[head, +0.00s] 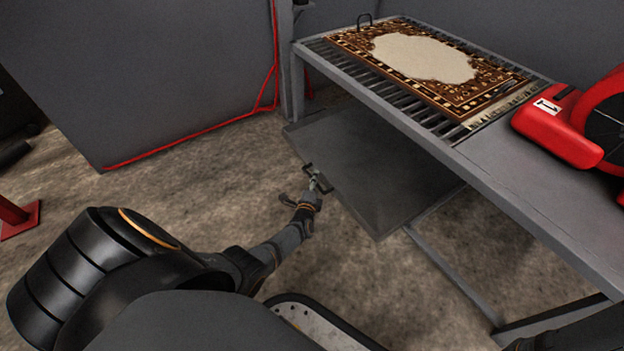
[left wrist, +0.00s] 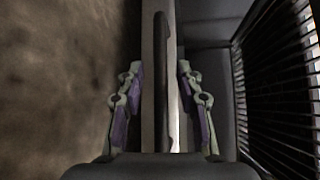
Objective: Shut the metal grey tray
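The metal grey tray (head: 385,165) sticks out from under the slatted table, pulled out toward me. A dark handle (head: 309,168) is on its front edge. My left gripper (head: 316,184) is at this handle. In the left wrist view, the two fingers (left wrist: 160,95) stand apart on either side of the handle bar (left wrist: 160,60), with gaps visible on both sides. The tray's front edge (left wrist: 148,35) runs between the fingers too. My right gripper is not in view.
The grey slatted table (head: 480,165) stands above the tray. A brown patterned rug (head: 425,60) lies on its slats, and a red machine (head: 565,130) stands at the right. A red cable (head: 190,135) runs along the back wall. The concrete floor at left is largely clear.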

